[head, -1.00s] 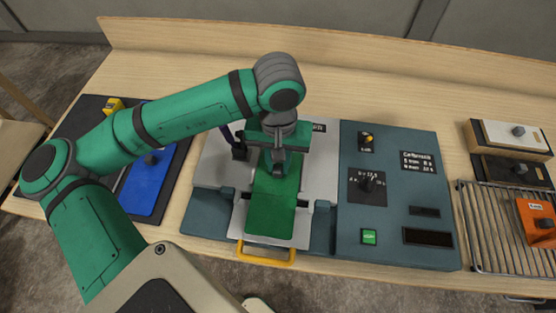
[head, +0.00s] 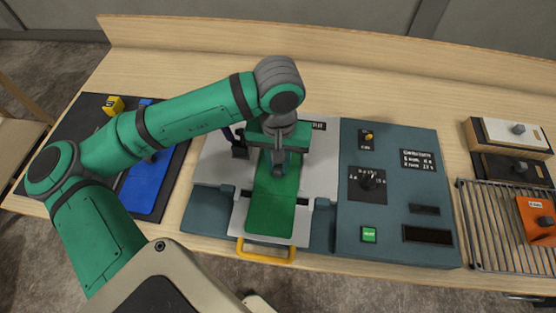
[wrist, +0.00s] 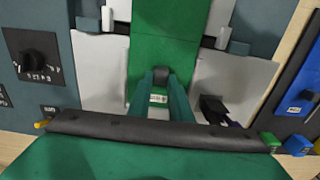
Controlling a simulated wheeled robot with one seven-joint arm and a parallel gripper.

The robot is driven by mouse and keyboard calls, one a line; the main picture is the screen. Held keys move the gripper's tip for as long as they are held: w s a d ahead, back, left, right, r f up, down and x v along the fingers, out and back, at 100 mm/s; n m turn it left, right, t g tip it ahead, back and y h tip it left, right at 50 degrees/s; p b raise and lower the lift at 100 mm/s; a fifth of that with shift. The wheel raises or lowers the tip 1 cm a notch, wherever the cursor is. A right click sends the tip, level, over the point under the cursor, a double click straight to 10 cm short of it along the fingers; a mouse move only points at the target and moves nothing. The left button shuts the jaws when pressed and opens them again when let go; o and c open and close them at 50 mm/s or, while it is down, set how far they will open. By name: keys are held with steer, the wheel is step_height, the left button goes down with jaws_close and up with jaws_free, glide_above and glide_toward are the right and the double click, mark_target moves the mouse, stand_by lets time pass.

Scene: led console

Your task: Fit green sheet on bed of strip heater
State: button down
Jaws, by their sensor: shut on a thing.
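The green sheet (head: 271,214) lies lengthwise over the pale bed (head: 303,230) of the strip heater. It also shows in the wrist view (wrist: 165,52), with pale bed on both sides. A line crosses the sheet, with a slightly different green on each side. My gripper (head: 278,170) is over the sheet's far part, pointing down. In the wrist view my gripper (wrist: 161,85) is shut on a small dark grip on the sheet. Whether the sheet rests flat on the bed or is slightly above it, I cannot tell. My gripper hides the sheet's far end.
A yellow handle (head: 266,252) is at the heater's front. The blue-grey control panel (head: 393,150) with knobs and a green button is to the right. A wire rack (head: 490,225) with an orange block (head: 537,222) is farther right. A blue sheet (head: 146,188) lies on a dark mat at left.

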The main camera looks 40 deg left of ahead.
steer(key=c, duration=1.5)
jaws_free()
steer(key=shift+c, duration=0.2)
steer(key=shift+r, duration=0.1)
step_height(320, 180, up, 11)
steer(key=shift+f, duration=0.2)
